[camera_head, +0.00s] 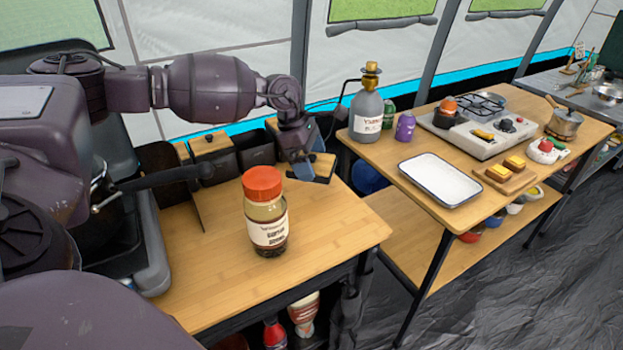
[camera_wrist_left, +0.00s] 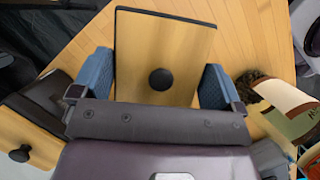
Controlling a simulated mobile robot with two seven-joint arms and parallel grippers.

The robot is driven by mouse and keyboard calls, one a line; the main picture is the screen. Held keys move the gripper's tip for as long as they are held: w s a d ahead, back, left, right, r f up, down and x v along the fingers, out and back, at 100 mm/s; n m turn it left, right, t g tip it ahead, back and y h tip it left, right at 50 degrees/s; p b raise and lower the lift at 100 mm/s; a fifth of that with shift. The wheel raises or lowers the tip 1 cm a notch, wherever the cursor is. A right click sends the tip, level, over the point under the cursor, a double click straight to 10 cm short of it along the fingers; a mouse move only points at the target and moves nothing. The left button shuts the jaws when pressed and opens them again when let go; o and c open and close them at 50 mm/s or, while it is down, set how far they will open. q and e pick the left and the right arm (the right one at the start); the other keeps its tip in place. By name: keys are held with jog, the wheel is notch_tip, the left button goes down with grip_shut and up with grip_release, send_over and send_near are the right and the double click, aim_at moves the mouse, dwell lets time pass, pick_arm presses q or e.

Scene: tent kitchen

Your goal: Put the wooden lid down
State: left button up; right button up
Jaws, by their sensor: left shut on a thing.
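The wooden lid (camera_wrist_left: 150,38) is a pale rectangular board with a dark edge and a round black knob. My left gripper (camera_wrist_left: 157,85) is shut on it, with one blue-grey finger at each side edge. In the head view the lid (camera_head: 322,167) shows at the back of the near wooden table, partly behind my left gripper (camera_head: 303,163). I cannot tell whether it touches the table. My right gripper is not in view.
A red-capped jar (camera_head: 267,220) stands on the near table (camera_head: 330,235), in front of the lid. Black containers stand left of my gripper, one with a wooden lid (camera_head: 210,143). The table's front right is clear. A white tray (camera_head: 440,179) lies on the other table.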

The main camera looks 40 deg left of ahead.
aim_at(311, 191)
pick_arm(q)
notch_tip(311, 191, down, 6)
jog(key=shift+r+b, duration=0.25)
jog(key=shift+b, duration=0.1)
jog(key=shift+f, duration=0.1)
jog(key=shift+f, duration=0.1)
jog(key=o, duration=0.6)
